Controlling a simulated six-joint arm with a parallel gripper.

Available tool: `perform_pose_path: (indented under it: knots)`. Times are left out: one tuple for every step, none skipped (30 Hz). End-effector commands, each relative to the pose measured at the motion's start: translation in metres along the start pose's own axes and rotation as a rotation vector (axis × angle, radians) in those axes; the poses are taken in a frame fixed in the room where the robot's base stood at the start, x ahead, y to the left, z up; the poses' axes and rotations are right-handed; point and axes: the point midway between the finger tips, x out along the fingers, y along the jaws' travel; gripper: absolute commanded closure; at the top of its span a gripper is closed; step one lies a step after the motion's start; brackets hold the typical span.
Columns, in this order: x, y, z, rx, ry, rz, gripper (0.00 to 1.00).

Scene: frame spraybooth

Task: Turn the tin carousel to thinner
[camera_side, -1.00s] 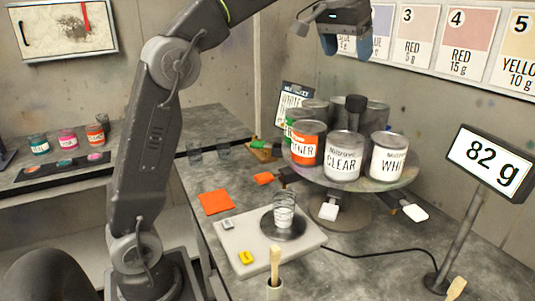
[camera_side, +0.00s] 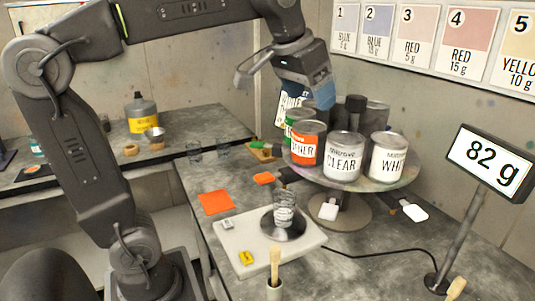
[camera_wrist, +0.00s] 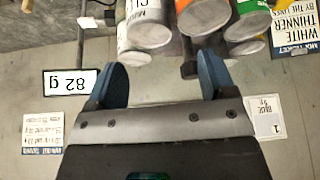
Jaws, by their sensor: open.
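The tin carousel (camera_side: 365,184) is a round turntable on the bench with several tins and a dark central post (camera_side: 355,104). An orange tin (camera_side: 307,155), a CLEAR tin (camera_side: 343,165) and a white tin (camera_side: 387,165) face the side camera. A green tin (camera_side: 291,124) is partly hidden behind the orange one. I cannot read a thinner label on any tin. My gripper (camera_side: 322,100) is at the back left of the carousel, just above the tins in the picture. In the wrist view my gripper (camera_wrist: 162,68) has its blue fingers wide apart, nothing between them.
The display (camera_side: 490,161) reads 82 g. A brush pot (camera_side: 275,290) stands at the front.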

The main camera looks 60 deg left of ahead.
Motion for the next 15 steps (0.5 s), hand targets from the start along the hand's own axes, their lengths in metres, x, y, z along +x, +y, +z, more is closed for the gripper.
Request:
perform_pose_path:
  knots:
    - [0.002,0.001,0.01,0.006,0.003,0.003,0.23]
    - [0.003,0.002,0.015,0.009,0.003,0.005,0.23]
    - [0.005,0.003,0.023,0.014,0.006,0.007,0.23]
    - [0.007,0.004,0.028,0.017,0.007,0.008,0.23]
    - [0.008,0.004,0.034,0.02,0.008,0.01,0.23]
    - [0.011,0.005,0.041,0.024,0.011,0.012,0.23]
    - [0.013,0.005,0.047,0.027,0.011,0.013,0.23]
    - [0.014,0.006,0.052,0.029,0.012,0.015,0.23]
    - [0.017,0.006,0.059,0.033,0.014,0.016,0.23]
    - [0.018,0.006,0.064,0.035,0.015,0.018,0.23]
    - [0.021,0.007,0.069,0.038,0.016,0.019,0.23]
    - [0.023,0.007,0.076,0.041,0.019,0.021,0.23]
    - [0.025,0.008,0.082,0.044,0.018,0.022,0.23]
    - [0.027,0.008,0.087,0.046,0.02,0.024,0.23]
    - [0.03,0.009,0.093,0.049,0.022,0.025,0.23]
